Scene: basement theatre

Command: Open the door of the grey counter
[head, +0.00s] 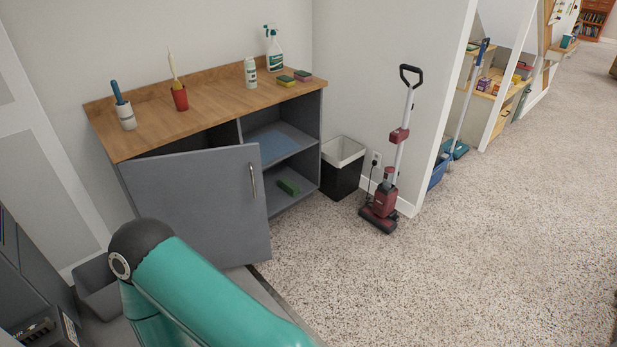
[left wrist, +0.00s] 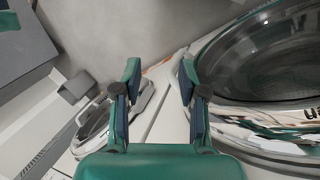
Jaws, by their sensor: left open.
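The grey counter (head: 313,130) has a wooden top and stands against the wall in the head view. Its grey door (head: 195,205) is ajar: the side with the upright metal handle (head: 253,181) stands out from the front, and a dark gap shows above the door. The right half of the counter is open shelving. My left gripper (left wrist: 158,76) shows in the left wrist view, with its two fingers apart and nothing between them. The counter door cannot be made out for sure in that view. No gripper shows in the head view, only a teal arm of mine at the bottom.
On the counter top are a white cup (head: 126,117), a red cup (head: 180,98), a white bottle (head: 250,73), a spray bottle (head: 274,52) and sponges (head: 287,81). A black bin (head: 341,178) and red vacuum (head: 384,200) stand to its right. A round appliance door (left wrist: 270,60) fills the wrist view's right.

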